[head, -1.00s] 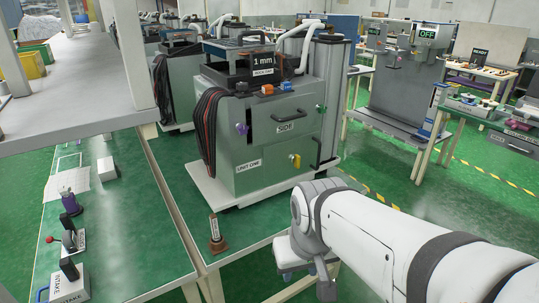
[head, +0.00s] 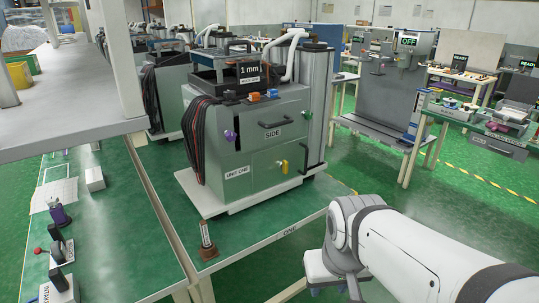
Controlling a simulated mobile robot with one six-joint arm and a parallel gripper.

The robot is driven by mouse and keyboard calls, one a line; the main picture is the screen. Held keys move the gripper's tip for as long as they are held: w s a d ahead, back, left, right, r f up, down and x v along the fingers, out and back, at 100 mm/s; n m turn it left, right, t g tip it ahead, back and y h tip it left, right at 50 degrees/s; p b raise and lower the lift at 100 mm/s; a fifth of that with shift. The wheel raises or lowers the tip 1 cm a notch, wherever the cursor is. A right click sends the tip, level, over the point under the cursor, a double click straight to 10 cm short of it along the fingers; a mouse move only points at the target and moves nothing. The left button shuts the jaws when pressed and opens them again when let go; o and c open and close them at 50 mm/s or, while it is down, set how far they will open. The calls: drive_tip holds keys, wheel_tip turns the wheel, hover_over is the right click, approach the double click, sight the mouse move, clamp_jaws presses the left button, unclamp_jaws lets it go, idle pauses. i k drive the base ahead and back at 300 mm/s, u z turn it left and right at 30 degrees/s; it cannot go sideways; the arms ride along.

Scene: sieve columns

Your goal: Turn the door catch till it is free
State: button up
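The green cabinet (head: 245,150), labelled UNIT ONE and SIDE, stands on a white base plate on the bench. A small yellow catch (head: 281,166) sits on its lower front door (head: 264,172); its exact angle is too small to tell. The door looks closed. My white arm reaches in from the lower right, with its wrist (head: 335,262) in front of the bench and well apart from the catch. The fingers of my gripper are not visible.
A purple knob (head: 230,136), a green knob (head: 308,115) and a black handle (head: 271,124) are also on the cabinet. Thick dark cables (head: 192,135) hang at its left. Green floor is open to the right.

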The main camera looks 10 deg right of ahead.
sight(284, 164)
drive_tip(key=u, duration=0.1)
drive_tip(key=i, duration=1)
drive_tip(key=u, duration=0.6)
drive_tip(key=k, duration=1.4)
drive_tip(key=z, duration=0.8)
drive_tip(key=i, duration=1)
